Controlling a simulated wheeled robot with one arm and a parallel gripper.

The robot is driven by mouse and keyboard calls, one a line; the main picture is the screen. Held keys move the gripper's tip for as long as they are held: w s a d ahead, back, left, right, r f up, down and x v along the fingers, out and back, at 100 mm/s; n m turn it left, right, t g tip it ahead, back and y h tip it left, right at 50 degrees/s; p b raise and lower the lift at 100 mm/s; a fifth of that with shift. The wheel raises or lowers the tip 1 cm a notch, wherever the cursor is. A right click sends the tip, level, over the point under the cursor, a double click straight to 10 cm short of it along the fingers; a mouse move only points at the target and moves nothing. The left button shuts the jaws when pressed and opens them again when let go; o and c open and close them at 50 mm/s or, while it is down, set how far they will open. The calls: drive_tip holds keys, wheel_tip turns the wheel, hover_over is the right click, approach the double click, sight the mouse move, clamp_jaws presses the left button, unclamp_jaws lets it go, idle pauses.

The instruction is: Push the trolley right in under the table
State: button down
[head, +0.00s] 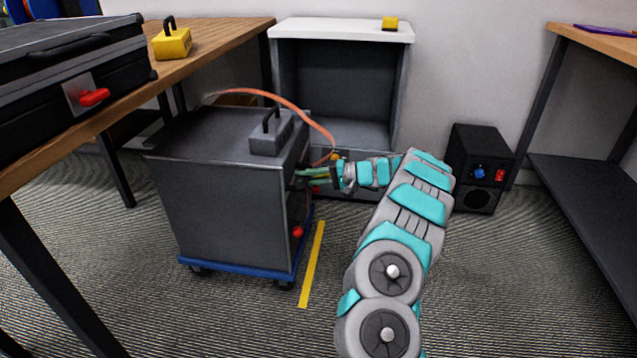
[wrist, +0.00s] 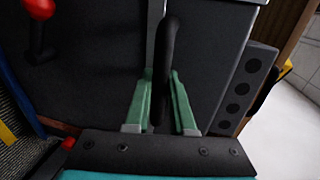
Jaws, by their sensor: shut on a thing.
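The trolley (head: 225,215) is a dark grey cabinet on a blue base with castors. It stands upright on the carpet beside the long edge of the left table (head: 110,105). How far its far side reaches under the tabletop I cannot tell. My gripper (head: 303,176) is at the trolley's right side, level with its upper part. In the wrist view my gripper's green fingers (wrist: 163,85) are closed around the black bar handle (wrist: 168,45) on the trolley's dark panel. The fingertips are partly hidden behind the handle.
A grey block with a handle (head: 272,137) sits on the trolley, and an orange cable (head: 290,103) arches over it. A yellow floor strip (head: 313,265) lies right of the trolley. The left table's front leg (head: 55,280) stands nearby. A black speaker box (head: 478,165) stands by the wall.

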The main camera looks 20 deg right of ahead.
drive_tip(key=r+b+x, duration=0.2)
drive_tip(key=x, duration=1.2)
drive_tip(key=a+r+b+x, duration=0.1)
drive_tip(key=r+b+x, duration=0.2)
drive_tip(key=x, duration=1.1)
drive_tip(key=shift+w+a+r, duration=0.2)
drive_tip(key=shift+w+r, duration=0.1)
drive_tip(key=shift+w, duration=0.05)
drive_tip(key=c, duration=0.9)
unclamp_jaws()
drive_tip(key=shift+a, duration=0.15)
drive_tip(key=shift+o, duration=0.6)
drive_tip(key=shift+d, duration=0.2)
drive_tip(key=v, duration=0.7)
drive_tip(key=shift+s+d, duration=0.15)
drive_tip(key=shift+d, duration=0.1)
